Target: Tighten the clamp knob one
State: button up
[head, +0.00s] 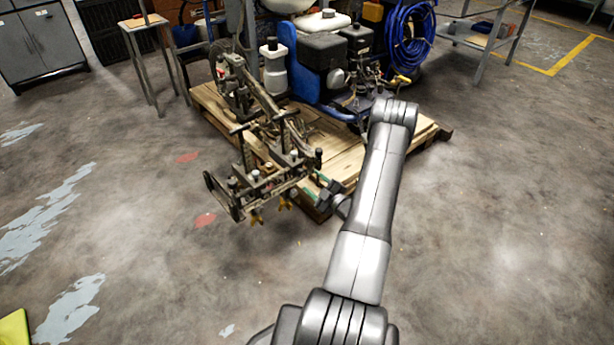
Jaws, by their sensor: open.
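The line striper (335,50) stands on a wooden pallet, and its front frame (265,185) overhangs the pallet toward me. Several small dark knobs show on this frame, among them one at its right end (318,157) and one near its left end (232,184). I cannot tell which is clamp knob one. My gripper (318,188) is small in the head view, just right of the front frame, its green-tipped fingers pointing left. It is open and appears empty. It looks apart from the knobs, though depth is hard to judge. My forearm hides part of the pallet.
The wooden pallet (345,160) lies under the striper and close to my gripper. A blue hose coil (408,35) hangs at the back. A grey cabinet (40,45) and small table (142,24) stand back left.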

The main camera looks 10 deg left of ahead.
aim_at(303, 174)
jog(key=p+v, duration=0.1)
jog(key=v, duration=0.7)
jog(key=shift+s+d, duration=0.2)
jog(key=b+x, duration=0.2)
jog(key=x, duration=1.2)
jog(key=shift+s+d, duration=0.1)
jog(key=shift+d, duration=0.05)
